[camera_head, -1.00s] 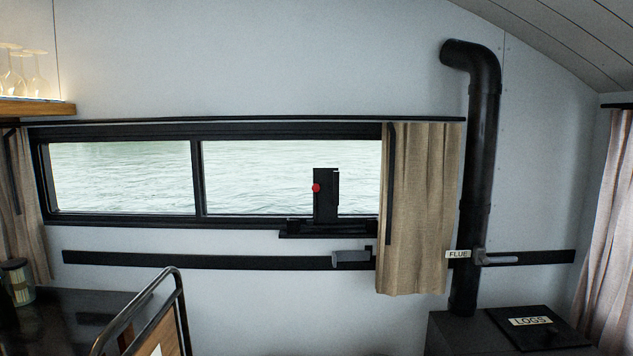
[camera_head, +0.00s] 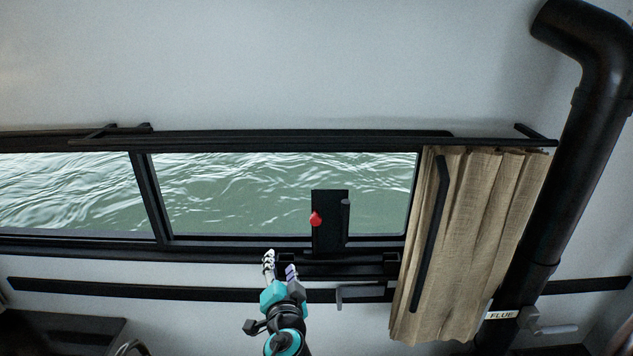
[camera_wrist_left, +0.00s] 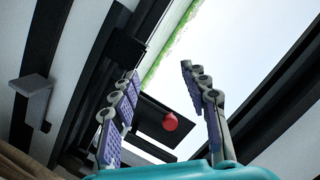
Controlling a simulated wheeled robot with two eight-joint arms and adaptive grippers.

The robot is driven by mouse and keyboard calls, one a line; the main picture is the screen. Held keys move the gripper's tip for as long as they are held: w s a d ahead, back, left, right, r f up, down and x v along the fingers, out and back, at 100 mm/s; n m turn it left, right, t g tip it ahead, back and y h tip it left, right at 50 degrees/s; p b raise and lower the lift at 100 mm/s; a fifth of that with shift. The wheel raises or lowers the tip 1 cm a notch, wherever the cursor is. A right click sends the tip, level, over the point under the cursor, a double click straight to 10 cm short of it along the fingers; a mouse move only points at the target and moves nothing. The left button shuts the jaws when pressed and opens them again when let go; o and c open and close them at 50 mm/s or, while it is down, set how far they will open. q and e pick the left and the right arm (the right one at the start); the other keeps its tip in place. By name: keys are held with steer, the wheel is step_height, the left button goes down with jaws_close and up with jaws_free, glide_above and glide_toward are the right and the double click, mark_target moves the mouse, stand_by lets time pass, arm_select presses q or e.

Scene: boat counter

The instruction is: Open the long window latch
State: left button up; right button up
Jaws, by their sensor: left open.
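A black upright plate (camera_head: 330,232) with a red knob (camera_head: 315,219) stands at the lower right of the window. It sits above a dark ledge on the lower frame; this looks like the latch. My left gripper (camera_head: 279,263) is open and empty, below and left of the plate, with its fingers pointing up. In the left wrist view the open fingers (camera_wrist_left: 160,72) have the red knob (camera_wrist_left: 170,122) and the black plate (camera_wrist_left: 148,115) showing between them, farther off. No contact with the knob shows. My right gripper is not in view.
A beige curtain (camera_head: 470,240) hangs just right of the window, beside a black flue pipe (camera_head: 550,200). A black rail (camera_head: 150,291) runs below the window, with a grey handle (camera_head: 360,295) right of my gripper. The wall above is clear.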

mark_target(316, 221)
arm_select(q)
steer(key=w+d+r+m+t+h+p, duration=0.2)
steer(key=d+r+m+h+p, duration=0.15)
steer(key=d+r, duration=0.4)
steer(key=shift+y, duration=0.45)
steer(key=w, duration=0.7)
steer(key=shift+w+d+f, duration=0.15)
steer(key=shift+d+f, duration=0.15)
steer(key=shift+d, duration=0.05)
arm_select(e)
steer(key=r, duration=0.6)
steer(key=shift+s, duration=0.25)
arm_select(q)
jaws_close()
steer(key=shift+r, duration=0.1)
